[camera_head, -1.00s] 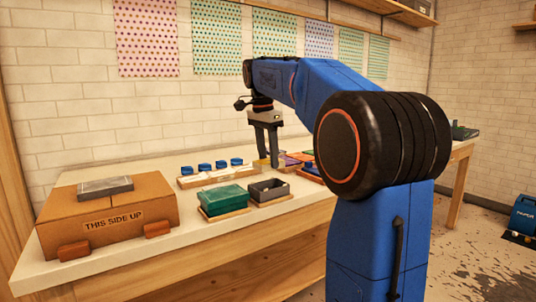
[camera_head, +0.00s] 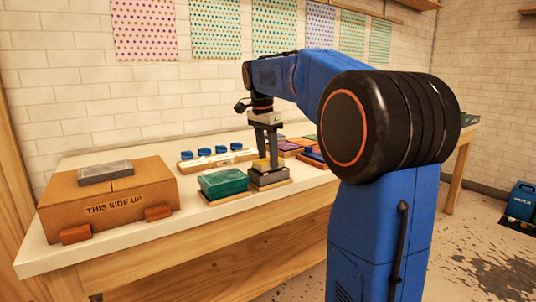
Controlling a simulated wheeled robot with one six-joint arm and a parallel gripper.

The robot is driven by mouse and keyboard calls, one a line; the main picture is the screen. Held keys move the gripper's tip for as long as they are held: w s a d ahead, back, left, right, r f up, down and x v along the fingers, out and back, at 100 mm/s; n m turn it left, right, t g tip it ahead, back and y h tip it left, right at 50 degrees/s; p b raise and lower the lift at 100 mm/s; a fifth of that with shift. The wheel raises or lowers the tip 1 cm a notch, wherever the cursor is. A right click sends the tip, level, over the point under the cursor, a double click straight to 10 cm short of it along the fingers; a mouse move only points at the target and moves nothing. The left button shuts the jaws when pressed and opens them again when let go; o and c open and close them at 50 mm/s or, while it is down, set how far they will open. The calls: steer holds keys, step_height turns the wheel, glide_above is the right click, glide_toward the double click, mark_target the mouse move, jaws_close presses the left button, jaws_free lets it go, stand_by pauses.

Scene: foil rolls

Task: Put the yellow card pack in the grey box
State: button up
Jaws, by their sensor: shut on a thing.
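My gripper (camera_head: 266,154) points down over the grey box (camera_head: 270,181) and is shut on the yellow card pack (camera_head: 261,164). The pack shows as a small yellow patch between the fingers, at the level of the box's opening. I cannot tell whether its lower part is inside the box or just above it. The grey box is small and open-topped and sits on a wooden base on the white table. The fingers hide part of its opening.
A green box (camera_head: 223,182) stands close on the left of the grey box. A rack with several blue-topped items (camera_head: 221,151) is behind. Purple and blue trays (camera_head: 290,148) lie to the right. A cardboard box (camera_head: 107,200) stands at the left.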

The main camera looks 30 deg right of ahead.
stand_by(0.4)
steer(key=o, duration=1.3)
steer(key=shift+r, duration=0.1)
steer(key=r, duration=0.5)
steer(key=a+r, duration=0.1)
steer(key=r, duration=0.5)
steer(key=a+r, duration=0.1)
steer(key=r, duration=0.5)
steer(key=shift+a, duration=0.1)
